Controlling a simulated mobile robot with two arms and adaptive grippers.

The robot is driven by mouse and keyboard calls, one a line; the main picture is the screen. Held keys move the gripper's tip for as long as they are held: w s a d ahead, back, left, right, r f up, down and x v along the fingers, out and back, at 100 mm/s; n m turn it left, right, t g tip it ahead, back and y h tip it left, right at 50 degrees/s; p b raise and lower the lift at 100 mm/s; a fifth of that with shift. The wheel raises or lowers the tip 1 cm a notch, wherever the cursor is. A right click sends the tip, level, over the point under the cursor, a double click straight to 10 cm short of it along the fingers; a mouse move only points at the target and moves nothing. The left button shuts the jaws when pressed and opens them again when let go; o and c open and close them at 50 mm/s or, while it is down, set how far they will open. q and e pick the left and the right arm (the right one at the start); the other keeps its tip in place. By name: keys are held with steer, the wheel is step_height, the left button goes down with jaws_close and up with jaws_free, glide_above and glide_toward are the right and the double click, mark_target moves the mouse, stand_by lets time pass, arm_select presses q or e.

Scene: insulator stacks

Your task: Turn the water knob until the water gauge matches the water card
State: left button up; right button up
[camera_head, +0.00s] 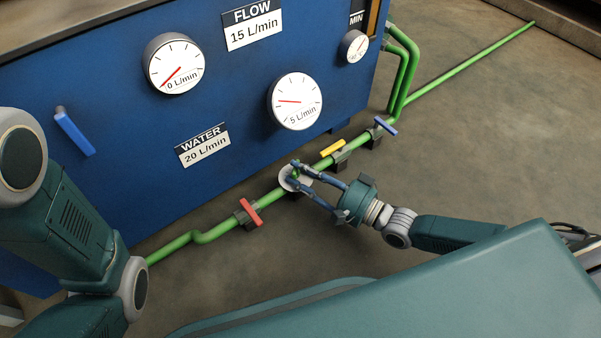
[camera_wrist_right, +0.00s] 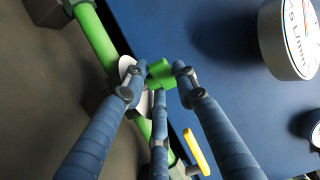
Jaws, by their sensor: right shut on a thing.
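The water card (camera_head: 203,145), reading "20 L/min", is on the blue cabinet front. A round gauge (camera_head: 296,101) to its right reads "5 L/min". Another gauge (camera_head: 174,64) above the card reads "0 L/min". I cannot tell for sure which one is the water gauge. My right gripper (camera_head: 294,176) is at a round white disc (camera_head: 283,182) on the green pipe. In the right wrist view its blue fingers are shut around a small green knob (camera_wrist_right: 161,72) in front of the disc. No label on this knob shows. My left arm shows, but its gripper is out of view.
The flow card (camera_head: 252,24) reads "15 L/min". A small gauge (camera_head: 354,46) sits at the cabinet's right. Red (camera_head: 251,212), yellow (camera_head: 332,148) and blue (camera_head: 385,126) valve handles are along the green pipe (camera_head: 222,227). A blue lever (camera_head: 75,132) is at left.

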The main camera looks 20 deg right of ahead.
steer(key=n+g+y, duration=0.4)
steer(key=g, duration=0.1)
steer(key=shift+w+d+y, duration=0.25)
steer(key=shift+w+y, duration=0.15)
steer(key=shift+n+g+y, duration=0.8)
steer(key=shift+n+g, duration=0.9)
steer(key=shift+g, duration=1)
steer(key=o, duration=1.2)
steer(key=shift+c, duration=0.2)
steer(key=v, duration=1.2)
steer(key=shift+f, duration=0.15)
steer(key=shift+c, duration=0.2)
